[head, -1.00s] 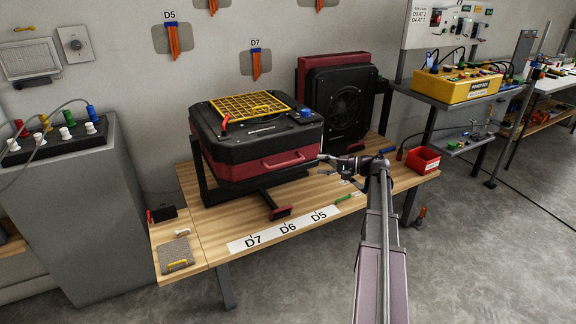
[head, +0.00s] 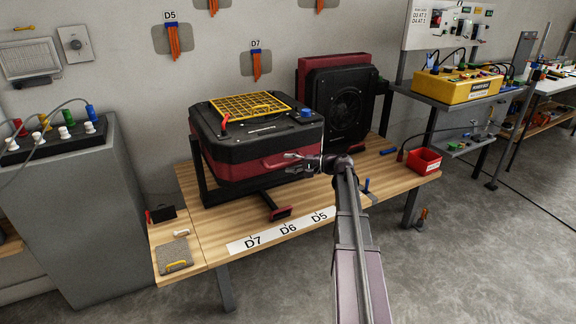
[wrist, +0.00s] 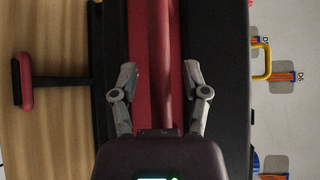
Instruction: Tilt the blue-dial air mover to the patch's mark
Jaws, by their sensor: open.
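The blue-dial air mover (head: 255,150) is a black and maroon box on a stand on the wooden bench, with a yellow grille and a blue dial (head: 306,112) on top. My gripper (head: 298,163) is at its maroon front, where the handle is mostly hidden in the head view. In the wrist view my gripper (wrist: 161,75) is open, its fingers either side of the maroon front band (wrist: 150,30). Contact cannot be told. Grey wall patches with orange strips carry labels D5 (head: 170,16) and D7 (head: 256,44). A bench strip (head: 262,238) reads D7, D6, D5.
A second air mover (head: 345,100) stands behind on the right. A red-ended foot bar (head: 281,213) juts from the stand.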

